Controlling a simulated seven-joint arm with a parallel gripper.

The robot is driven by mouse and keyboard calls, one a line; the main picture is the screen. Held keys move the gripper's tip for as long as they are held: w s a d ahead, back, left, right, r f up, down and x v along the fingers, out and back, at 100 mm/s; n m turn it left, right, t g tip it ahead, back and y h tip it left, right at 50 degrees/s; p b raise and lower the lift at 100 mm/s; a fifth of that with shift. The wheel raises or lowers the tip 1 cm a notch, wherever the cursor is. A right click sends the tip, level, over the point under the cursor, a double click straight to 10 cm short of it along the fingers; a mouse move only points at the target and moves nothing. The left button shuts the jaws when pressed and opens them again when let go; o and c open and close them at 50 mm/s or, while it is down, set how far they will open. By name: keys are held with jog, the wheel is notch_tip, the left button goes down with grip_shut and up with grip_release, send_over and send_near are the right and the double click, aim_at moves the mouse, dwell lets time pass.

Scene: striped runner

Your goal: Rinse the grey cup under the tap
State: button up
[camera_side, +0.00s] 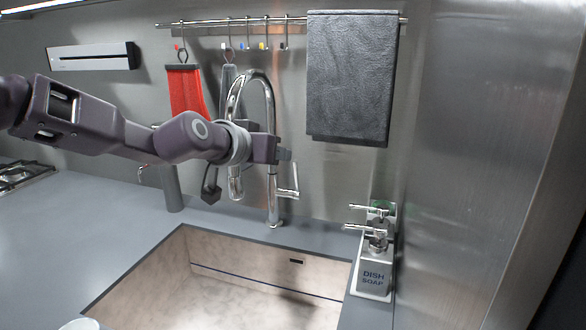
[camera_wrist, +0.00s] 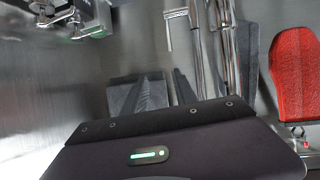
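The chrome tap (camera_side: 271,150) stands behind the sink, its high spout curving over to the left. A pale rounded rim (camera_side: 80,325) is cut off by the bottom edge of the side view; I cannot tell if it is the grey cup. No other cup shows. My gripper (camera_side: 290,163) is level with the tap's upright, which it overlaps in the side view; I cannot tell the depth between them. In the wrist view, two dark fingers of my gripper (camera_wrist: 168,88) stand apart with nothing held between them. The tap (camera_wrist: 195,45) also shows just beyond them.
The beige sink (camera_side: 240,295) is open below. A dish soap dispenser (camera_side: 373,275) stands at its right, with another behind it. A red cloth (camera_side: 186,92) and a dark towel (camera_side: 348,75) hang from the rail. The left counter (camera_side: 75,235) is mostly clear.

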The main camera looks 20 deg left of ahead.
jog(key=t+y, duration=0.2)
send_near(295, 167)
notch_tip(295, 167, up, 3)
jog(key=s+d, duration=0.1)
jog(key=d, duration=0.1)
jog(key=shift+w+a+f+n+t+y, duration=0.5)
jog(key=shift+w+f, duration=0.45)
jog(key=shift+w, duration=0.95)
jog(key=shift+w+a+f+n+t+y, duration=0.45)
jog(key=shift+w+f, duration=0.55)
jog(key=shift+w, duration=0.85)
jog(key=shift+w+a+f+n+t+y, duration=0.35)
jog(key=shift+w+f+n+y, duration=0.45)
jog(key=shift+w, duration=1.1)
jog(key=shift+f+h, duration=0.1)
jog(key=shift+h, duration=0.15)
grip_shut()
